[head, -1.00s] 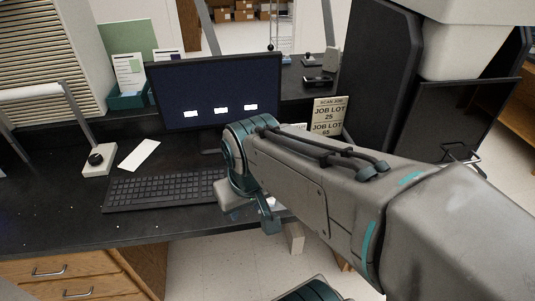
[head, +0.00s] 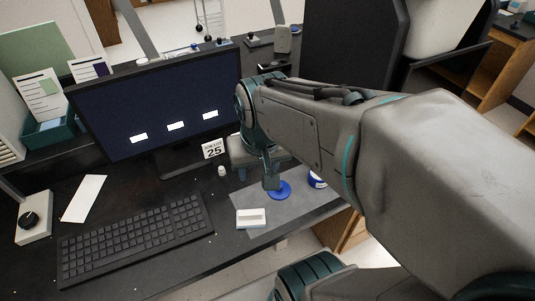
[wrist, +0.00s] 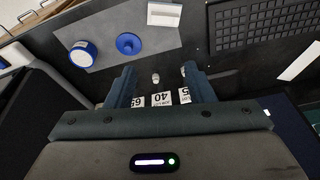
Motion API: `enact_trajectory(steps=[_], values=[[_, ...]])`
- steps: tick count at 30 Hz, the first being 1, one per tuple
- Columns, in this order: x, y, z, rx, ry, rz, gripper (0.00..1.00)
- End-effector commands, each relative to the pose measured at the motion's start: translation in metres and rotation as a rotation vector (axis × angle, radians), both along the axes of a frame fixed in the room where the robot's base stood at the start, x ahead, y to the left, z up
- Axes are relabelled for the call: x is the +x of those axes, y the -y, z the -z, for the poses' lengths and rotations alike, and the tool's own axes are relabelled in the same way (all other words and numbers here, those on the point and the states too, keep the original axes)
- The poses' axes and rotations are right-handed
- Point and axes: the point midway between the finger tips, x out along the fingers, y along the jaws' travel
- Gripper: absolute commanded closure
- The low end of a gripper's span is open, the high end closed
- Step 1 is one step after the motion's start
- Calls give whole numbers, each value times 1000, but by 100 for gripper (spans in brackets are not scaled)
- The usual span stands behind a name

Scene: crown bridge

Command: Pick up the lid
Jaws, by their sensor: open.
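The lid appears to be a flat blue disc with a raised centre, lying on a grey mat. In the head view the lid (head: 279,191) is just below my gripper (head: 271,181), partly hidden by it. In the wrist view the lid (wrist: 128,43) lies beyond the fingertips, toward the top left. My gripper (wrist: 161,74) is open and shows no object held between its two fingers. A round blue-and-white container (head: 317,179) sits beside the lid on the mat; it also shows in the wrist view (wrist: 84,53).
A white block (head: 251,218) lies on the grey mat (head: 235,230). A keyboard (head: 135,235) and a monitor (head: 150,95) stand to the left. Numbered cards (wrist: 162,99) and a small white piece (head: 221,171) are near my gripper. The desk's front edge is close to the mat.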

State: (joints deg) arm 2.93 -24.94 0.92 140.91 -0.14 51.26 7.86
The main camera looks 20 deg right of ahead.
Motion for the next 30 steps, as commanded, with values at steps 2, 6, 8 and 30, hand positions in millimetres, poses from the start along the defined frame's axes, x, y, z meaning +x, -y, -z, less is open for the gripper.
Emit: enact_trajectory(steps=[2, 6, 8, 30], values=[[18, 13, 16, 18, -35, 146, 52], [50, 41, 42, 57, -90, 455, 52], [62, 54, 55, 73, -111, 582, 52], [104, 108, 168, 137, -196, 1101, 52]])
